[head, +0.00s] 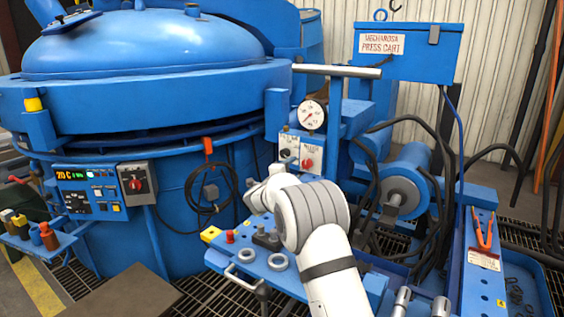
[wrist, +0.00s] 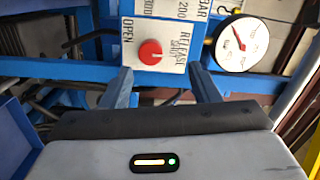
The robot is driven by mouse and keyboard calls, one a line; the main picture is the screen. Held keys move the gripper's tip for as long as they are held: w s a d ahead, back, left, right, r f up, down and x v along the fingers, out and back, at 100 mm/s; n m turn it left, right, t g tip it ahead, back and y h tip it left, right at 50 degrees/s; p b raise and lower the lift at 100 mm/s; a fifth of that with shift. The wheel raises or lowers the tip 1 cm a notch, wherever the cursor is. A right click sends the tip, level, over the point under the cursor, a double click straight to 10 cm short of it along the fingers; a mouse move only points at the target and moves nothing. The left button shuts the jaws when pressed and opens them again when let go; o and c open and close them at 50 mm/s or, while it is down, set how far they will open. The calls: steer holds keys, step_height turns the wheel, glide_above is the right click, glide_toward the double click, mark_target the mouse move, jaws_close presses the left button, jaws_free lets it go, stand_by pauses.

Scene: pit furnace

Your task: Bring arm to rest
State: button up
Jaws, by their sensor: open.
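My white arm reaches up from the bottom middle of the head view toward a small valve panel, and its wrist hides most of my gripper there. In the wrist view my gripper (wrist: 163,84) is open, its two blue fingers wide apart with nothing between them. A red release knob (wrist: 150,52) on a white plate lies beyond the fingertips, apart from them as far as I can tell. The same red knob (head: 306,163) shows in the head view. A pressure gauge (wrist: 241,44) is to the right of the knob; it also shows in the head view (head: 312,115).
A blue pit furnace (head: 150,110) with a domed lid fills the left. A blue cart shelf (head: 300,262) with rings and small parts lies under my arm. A blue press cart box (head: 412,55) stands at the back. Cables hang at right; orange-handled pliers (head: 483,230) rest there.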

steer(key=s+r+n+y+p, duration=0.2)
steer(key=r+n+y+p, duration=0.15)
steer(key=r, duration=0.35)
steer(key=s+r+n+y+p, duration=0.3)
steer(key=r+n, duration=0.1)
steer(key=r, duration=0.3)
steer(key=s+a+r+n+g+y+p, duration=0.2)
steer(key=s+r+n+y+p, duration=0.2)
steer(key=s+r+n+p, duration=0.45)
steer(key=s+d+n+g+p, duration=0.3)
steer(key=s+d+g+p, duration=0.1)
steer(key=s, duration=1.7)
steer(key=s+d+n+g+p, duration=0.3)
steer(key=s+g+p, duration=0.3)
steer(key=s, duration=1.4)
steer(key=shift+s+d+g+h, duration=0.4)
steer(key=shift+d+h, duration=0.05)
steer(key=shift+d, duration=0.15)
steer(key=shift+f, duration=0.1)
steer(key=shift+c, duration=0.5)
